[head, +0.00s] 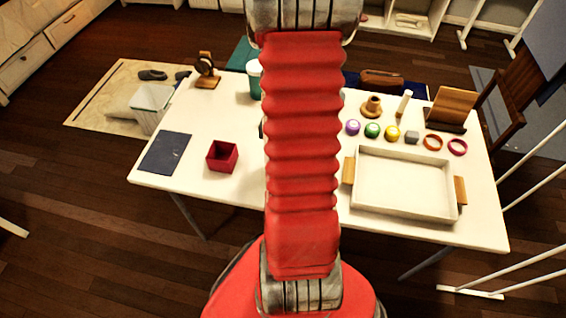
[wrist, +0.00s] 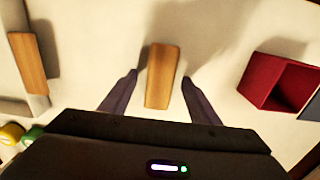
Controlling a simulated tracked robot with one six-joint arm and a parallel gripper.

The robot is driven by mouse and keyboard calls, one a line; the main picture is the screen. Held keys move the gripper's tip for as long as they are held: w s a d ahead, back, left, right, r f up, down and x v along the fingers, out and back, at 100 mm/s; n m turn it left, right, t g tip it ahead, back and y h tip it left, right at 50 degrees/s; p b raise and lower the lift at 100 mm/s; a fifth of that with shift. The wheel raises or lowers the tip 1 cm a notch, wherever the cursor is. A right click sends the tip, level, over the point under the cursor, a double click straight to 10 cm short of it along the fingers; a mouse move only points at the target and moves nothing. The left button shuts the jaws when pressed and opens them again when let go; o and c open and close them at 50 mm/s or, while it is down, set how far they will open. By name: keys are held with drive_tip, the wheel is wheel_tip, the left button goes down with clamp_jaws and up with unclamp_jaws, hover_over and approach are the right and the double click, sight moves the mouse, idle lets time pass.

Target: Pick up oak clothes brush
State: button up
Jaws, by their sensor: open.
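The oak clothes brush (wrist: 163,65) shows in the wrist view as a plain oblong wooden block on the white table. My gripper (wrist: 160,76) is open, with one dark finger on each side of the brush. A gap shows between each finger and the brush, and the jaws hold nothing. The brush's far end lies a little beyond the fingertips. I cannot tell how high the fingers are above the table. In the head view my red arm hides the brush and the gripper.
In the head view, a red open box (head: 222,156) stands left of my arm; a white tray (head: 405,213) with wooden handles lies right. Behind the tray are several coloured balls, rings and a wooden stand (head: 452,108). A dark blue flat thing (head: 165,153) lies far left.

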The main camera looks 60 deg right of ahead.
drive_tip(key=shift+c, duration=0.7)
drive_tip(key=c, duration=1.1)
drive_tip(key=shift+r, duration=0.15)
wheel_tip(320, 180, up, 10)
drive_tip(key=shift+f, duration=0.15)
